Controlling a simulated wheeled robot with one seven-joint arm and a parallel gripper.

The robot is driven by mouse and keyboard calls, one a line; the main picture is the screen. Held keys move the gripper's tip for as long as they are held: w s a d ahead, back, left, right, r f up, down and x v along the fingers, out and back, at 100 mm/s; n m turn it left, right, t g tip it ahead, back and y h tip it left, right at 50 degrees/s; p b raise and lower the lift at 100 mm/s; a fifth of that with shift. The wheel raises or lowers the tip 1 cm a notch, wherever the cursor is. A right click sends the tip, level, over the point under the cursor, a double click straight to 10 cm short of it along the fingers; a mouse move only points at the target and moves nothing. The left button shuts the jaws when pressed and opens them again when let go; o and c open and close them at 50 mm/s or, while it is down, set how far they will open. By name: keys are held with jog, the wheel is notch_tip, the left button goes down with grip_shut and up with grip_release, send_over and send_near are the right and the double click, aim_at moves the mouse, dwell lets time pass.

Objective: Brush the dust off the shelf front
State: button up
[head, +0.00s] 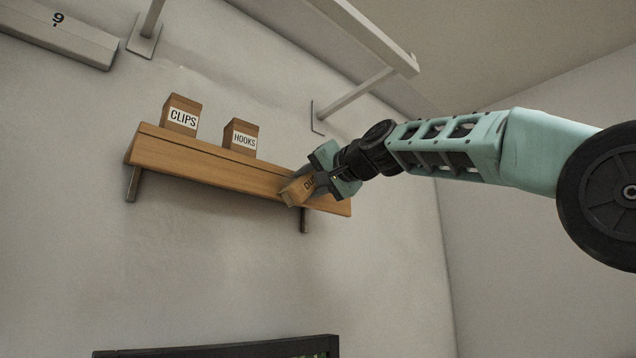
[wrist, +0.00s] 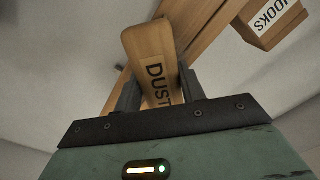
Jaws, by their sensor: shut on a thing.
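A wooden shelf (head: 205,162) is fixed to the wall on brackets in the head view. It also shows in the wrist view (wrist: 204,28), running diagonally behind the held thing. My gripper (head: 318,180) is at the right part of the shelf front, shut on a wooden brush (head: 295,192). In the wrist view the brush (wrist: 152,42) stands between the fingers and bears a label that begins "DUST". Its far end overlaps the shelf front in the head view; I cannot tell whether it touches. I cannot make out any dust on the shelf front, and the fingers hide part of the brush.
A white rail (head: 365,36) on brackets runs above. A dark frame (head: 225,350) is low on the wall. The wall between is clear.

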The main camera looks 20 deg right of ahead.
jog(key=shift+s+a+f+p, duration=0.1)
jog(key=shift+s+a+p, duration=0.2)
jog(key=shift+a, duration=0.5)
jog(key=shift+s+a+r+p, duration=0.1)
jog(key=shift+s+a+p, duration=0.2)
jog(key=shift+a, duration=0.55)
jog(key=shift+s+a+f+p, duration=0.15)
jog(key=shift+a+p, duration=0.2)
jog(key=shift+a, duration=0.45)
jog(key=shift+b+v, duration=1.35)
jog(key=shift+v, duration=1.7)
jog(key=b+v, duration=0.1)
jog(key=v, duration=0.2)
jog(key=shift+w, duration=0.2)
jog(key=shift+p+x, duration=1.15)
jog(key=shift+x, duration=2.15)
jog(key=shift+p+x, duration=0.4)
jog(key=shift+x, duration=0.65)
